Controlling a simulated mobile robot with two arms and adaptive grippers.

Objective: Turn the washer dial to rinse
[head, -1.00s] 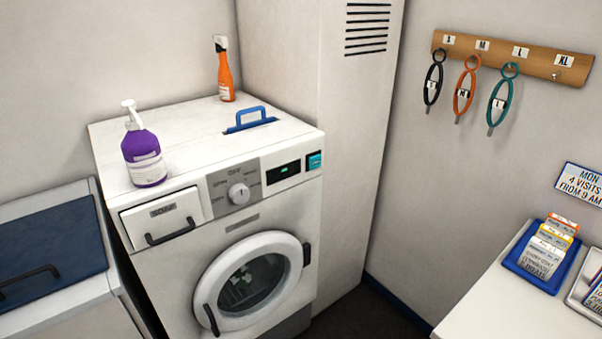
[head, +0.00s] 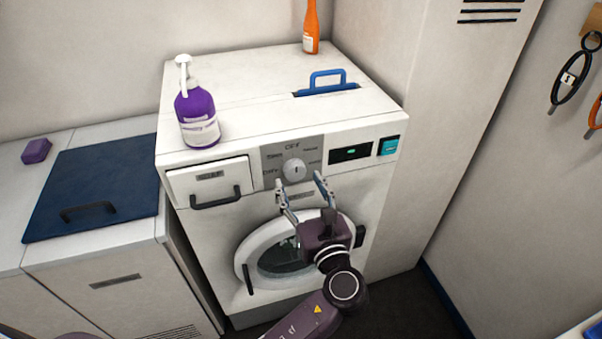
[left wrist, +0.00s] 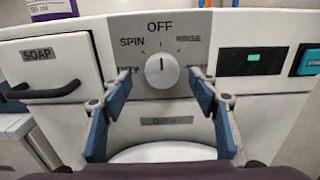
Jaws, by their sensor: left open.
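The washer dial (head: 294,170) is a round pale knob on a grey panel (head: 271,160) at the front of the white washer (head: 220,245). In the left wrist view the dial (left wrist: 162,70) has its dark mark upward, toward OFF. SPIN and DRY are on its left; the two labels on its right are blurred or partly covered. My left gripper (head: 299,181) is open and empty in front of the dial, just below it. In the left wrist view its fingers (left wrist: 160,84) stand either side of the dial, apart from it. My right gripper is out of view.
A soap drawer (head: 210,183) with a dark handle is left of the dial; a display (head: 350,153) and teal button (head: 389,146) are right. A purple pump bottle (head: 197,115), blue handle (head: 327,80) and orange bottle (head: 311,28) are on top. The round door (head: 245,250) is below.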

